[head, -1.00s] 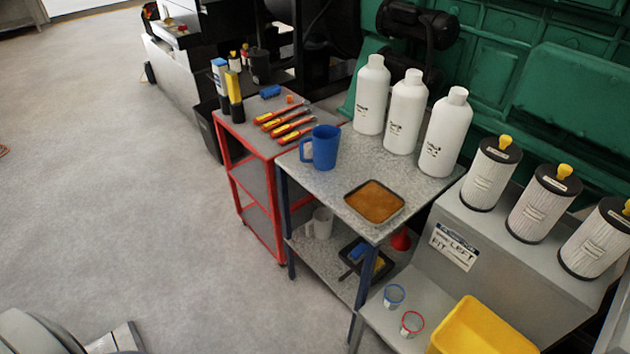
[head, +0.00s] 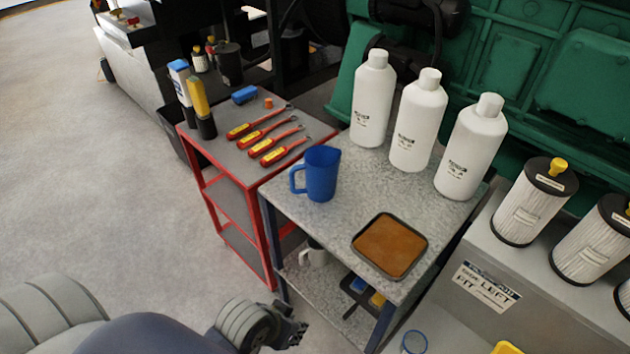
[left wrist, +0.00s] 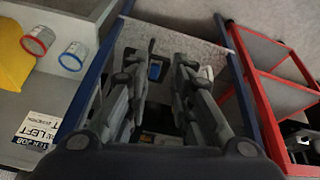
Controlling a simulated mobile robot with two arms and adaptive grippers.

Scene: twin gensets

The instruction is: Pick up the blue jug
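The blue jug (head: 321,174) stands upright on the grey speckled top of the small workbench (head: 350,217), near its left edge. Its handle points left in the head view. My left gripper (head: 300,331) is at the bottom of the head view, in front of the bench and apart from the jug. In the left wrist view my left gripper (left wrist: 166,50) has its fingers spread with a gap between them and nothing held. It faces the bench's lower shelf there, and the jug is not visible in that view. My right gripper is in neither view.
A tray of brown material (head: 390,246) and three white bottles (head: 372,100) share the benchtop. A red cart (head: 222,158) with several red-yellow tools adjoins on the left. Filters (head: 535,203) stand on a grey cabinet at right. The floor (head: 90,150) at left is clear.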

